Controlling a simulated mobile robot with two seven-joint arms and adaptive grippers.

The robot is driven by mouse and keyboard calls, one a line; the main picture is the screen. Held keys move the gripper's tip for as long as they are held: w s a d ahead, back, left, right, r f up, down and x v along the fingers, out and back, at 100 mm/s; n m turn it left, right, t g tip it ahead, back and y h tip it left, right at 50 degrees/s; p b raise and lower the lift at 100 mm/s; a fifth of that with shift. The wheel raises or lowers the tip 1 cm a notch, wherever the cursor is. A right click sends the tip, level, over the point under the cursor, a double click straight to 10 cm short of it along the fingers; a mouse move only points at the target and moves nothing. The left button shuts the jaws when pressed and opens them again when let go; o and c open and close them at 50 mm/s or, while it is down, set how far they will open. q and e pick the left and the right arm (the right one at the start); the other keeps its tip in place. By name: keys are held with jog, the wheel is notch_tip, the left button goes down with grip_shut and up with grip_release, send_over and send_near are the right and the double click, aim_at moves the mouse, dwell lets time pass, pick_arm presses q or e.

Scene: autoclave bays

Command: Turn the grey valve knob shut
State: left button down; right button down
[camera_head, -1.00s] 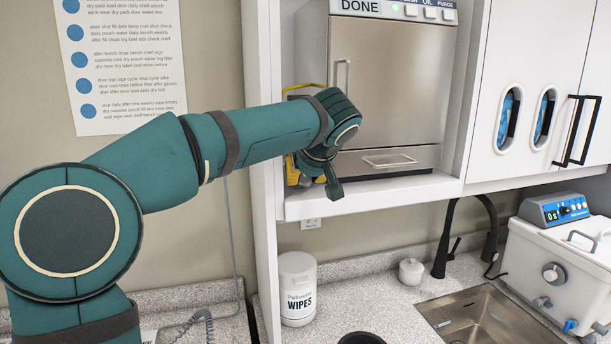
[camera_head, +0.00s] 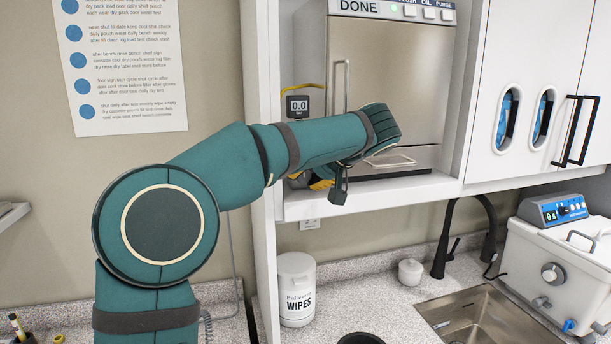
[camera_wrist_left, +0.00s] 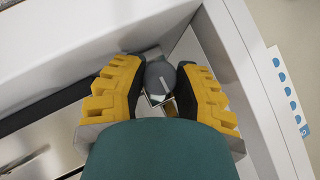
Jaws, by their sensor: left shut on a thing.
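The grey valve knob (camera_wrist_left: 158,74) shows in the left wrist view between the two yellow fingers of my left gripper (camera_wrist_left: 163,77). It is round, with a light line on its face that runs at a slant. The fingers close on it from both sides. In the head view my left gripper (camera_head: 318,181) is at the left end of the white shelf, beside the metal autoclave (camera_head: 390,85). My own forearm hides the knob and most of the fingers there. My right gripper is not in view.
A small dark display (camera_head: 298,106) reading 0.0 stands left of the autoclave, by a yellow tube. The white cabinet side wall (camera_head: 268,60) is close on the left. Below are a wipes tub (camera_head: 297,290), a black tap (camera_head: 445,240) and a sink (camera_head: 480,315).

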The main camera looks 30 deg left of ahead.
pick_arm(q)
jog(key=shift+f, duration=0.1)
dwell(0.4)
jog(key=c, duration=0.9)
grip_release()
